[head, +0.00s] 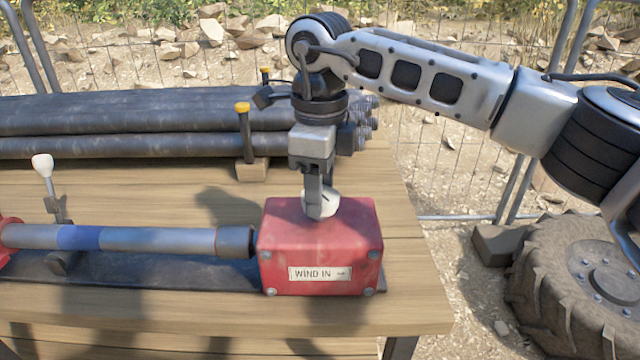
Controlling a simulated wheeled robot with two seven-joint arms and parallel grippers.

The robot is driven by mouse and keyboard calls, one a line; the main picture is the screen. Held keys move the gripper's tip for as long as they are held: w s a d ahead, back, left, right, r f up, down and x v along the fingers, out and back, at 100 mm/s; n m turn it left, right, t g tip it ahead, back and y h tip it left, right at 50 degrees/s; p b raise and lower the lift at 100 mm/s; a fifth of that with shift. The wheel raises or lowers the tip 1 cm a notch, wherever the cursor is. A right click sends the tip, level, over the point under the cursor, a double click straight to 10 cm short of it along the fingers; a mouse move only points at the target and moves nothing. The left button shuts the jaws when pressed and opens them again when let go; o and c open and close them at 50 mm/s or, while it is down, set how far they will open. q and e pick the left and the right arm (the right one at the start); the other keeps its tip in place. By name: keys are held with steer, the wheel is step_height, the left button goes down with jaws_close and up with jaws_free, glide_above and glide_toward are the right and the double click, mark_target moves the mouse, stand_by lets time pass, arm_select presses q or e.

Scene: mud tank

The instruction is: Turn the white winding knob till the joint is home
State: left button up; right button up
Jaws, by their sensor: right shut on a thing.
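The white winding knob (328,204) sits on top of the red box (320,240), whose front label reads "WIND IN" with a small mark after it. My right gripper (320,200) reaches straight down from above and is shut on the knob, hiding part of it. A grey pipe (150,240) with a blue band (80,238) lies level to the left. Its dark end collar (235,242) meets or nearly meets the left side of the box; I cannot tell whether a gap is there. My left gripper is not in view.
A white-tipped lever (43,166) stands upright behind the pipe at left. Dark pipes (150,125) lie stacked at the back, with a yellow-capped post (243,130) before them. The wooden table (410,310) ends just right of the box. A large tyre (545,285) stands beyond it.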

steer(key=o, duration=1)
steer(key=shift+c, duration=0.2)
steer(key=shift+r, duration=0.1)
step_height(320, 180, up, 16)
steer(key=p, duration=0.1)
steer(key=shift+p, duration=0.3)
